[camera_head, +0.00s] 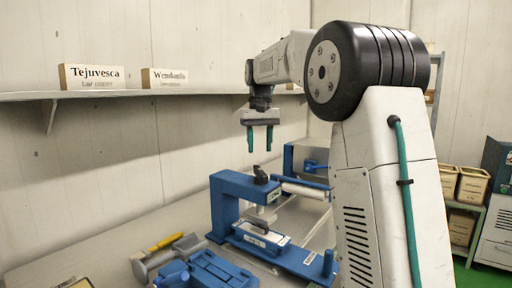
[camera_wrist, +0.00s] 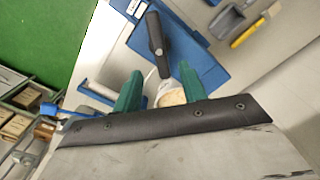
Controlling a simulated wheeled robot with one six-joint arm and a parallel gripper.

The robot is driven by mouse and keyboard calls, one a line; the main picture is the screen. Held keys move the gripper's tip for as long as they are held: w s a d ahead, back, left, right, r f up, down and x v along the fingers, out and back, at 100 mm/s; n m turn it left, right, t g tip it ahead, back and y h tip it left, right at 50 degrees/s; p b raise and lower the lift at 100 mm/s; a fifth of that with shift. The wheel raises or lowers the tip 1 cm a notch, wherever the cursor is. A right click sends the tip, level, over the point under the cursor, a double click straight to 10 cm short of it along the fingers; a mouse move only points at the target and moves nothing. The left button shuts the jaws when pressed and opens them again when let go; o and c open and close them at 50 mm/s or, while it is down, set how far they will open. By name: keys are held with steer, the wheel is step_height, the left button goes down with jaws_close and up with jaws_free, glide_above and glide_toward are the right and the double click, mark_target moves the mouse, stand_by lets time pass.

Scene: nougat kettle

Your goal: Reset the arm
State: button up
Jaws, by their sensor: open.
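My gripper (camera_head: 260,138) hangs from my white arm, pointing down, above the grey workbench (camera_head: 135,238) and the blue press. Its two green fingers are apart with nothing between them in the head view. In the wrist view my gripper (camera_wrist: 160,95) shows both green fingertips spread. A pale round thing (camera_wrist: 171,95) appears between them there, and I cannot tell how far below it is. The blue press (camera_head: 232,187) stands under my gripper, with a black handle (camera_head: 261,175) on top; it also shows in the wrist view (camera_wrist: 196,55).
A wall shelf (camera_head: 150,95) bears signs reading Tejuvesca (camera_head: 92,77) and Wendamilo (camera_head: 164,78). A yellow-handled tool (camera_head: 166,241) and a blue device (camera_head: 212,270) lie at the bench front. A roller unit (camera_head: 305,188) stands behind the press. Bins (camera_head: 472,184) sit on a rack at right.

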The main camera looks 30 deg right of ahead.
steer(key=s+a+f+n, duration=0.2)
steer(key=s+a, duration=1)
steer(key=s, duration=0.5)
steer(key=s+a+f+n, duration=0.1)
steer(key=s+a+f, duration=0.2)
steer(key=s+f, duration=0.4)
steer(key=s+a+f+t, duration=0.1)
steer(key=s+a+f, duration=0.2)
steer(key=s, duration=0.9)
step_height(320, 180, down, 4)
steer(key=shift+a+r+n, duration=0.15)
steer(key=shift+a+n, duration=0.1)
steer(key=shift+n, duration=0.15)
